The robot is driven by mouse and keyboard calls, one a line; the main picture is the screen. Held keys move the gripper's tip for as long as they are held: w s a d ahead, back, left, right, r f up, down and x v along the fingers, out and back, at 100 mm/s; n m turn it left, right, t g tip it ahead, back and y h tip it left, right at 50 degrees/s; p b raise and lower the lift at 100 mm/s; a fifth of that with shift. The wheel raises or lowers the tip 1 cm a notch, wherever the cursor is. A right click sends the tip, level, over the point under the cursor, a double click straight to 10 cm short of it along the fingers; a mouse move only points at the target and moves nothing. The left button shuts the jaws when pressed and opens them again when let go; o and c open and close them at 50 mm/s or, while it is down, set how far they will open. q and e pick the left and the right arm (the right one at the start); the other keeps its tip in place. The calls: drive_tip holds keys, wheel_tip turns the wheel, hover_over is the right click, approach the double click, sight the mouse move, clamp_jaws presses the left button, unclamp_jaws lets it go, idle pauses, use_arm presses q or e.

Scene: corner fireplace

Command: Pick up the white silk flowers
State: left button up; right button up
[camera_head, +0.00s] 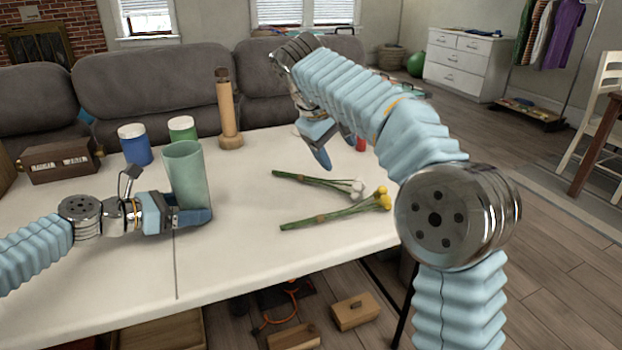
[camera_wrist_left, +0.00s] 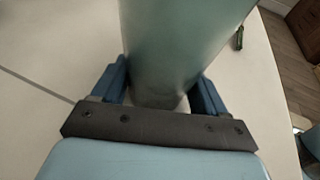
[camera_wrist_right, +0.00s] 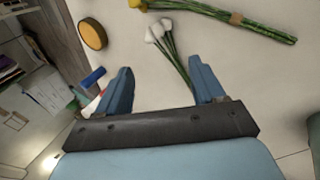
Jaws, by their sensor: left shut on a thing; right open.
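The white silk flowers (camera_head: 325,184) lie on the white table in the head view, with white heads at the right end of green stems. In the right wrist view the white flowers (camera_wrist_right: 160,34) lie beyond the fingertips, stems running down between the fingers. My right gripper (camera_wrist_right: 156,80) is open and empty above the table; in the head view it (camera_head: 322,150) hangs behind the white flowers. My left gripper (camera_head: 205,215) is shut on a green cup (camera_head: 186,172), which stands upright. The cup (camera_wrist_left: 175,45) sits between both fingers in the left wrist view.
Yellow flowers (camera_head: 335,208) lie just in front of the white ones. A blue jar (camera_head: 135,146), a green jar (camera_head: 182,130), a wooden bottle-shaped mill (camera_head: 229,115) and a dark wooden box (camera_head: 60,160) stand toward the back left. The table's front right is clear.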

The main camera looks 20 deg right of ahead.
sight(349, 181)
drive_tip(key=shift+n, duration=0.4)
drive_tip(key=x, duration=1.2)
drive_tip(key=shift+w+a+f, duration=0.1)
drive_tip(key=shift+c, duration=0.4)
drive_tip(key=c, duration=0.8)
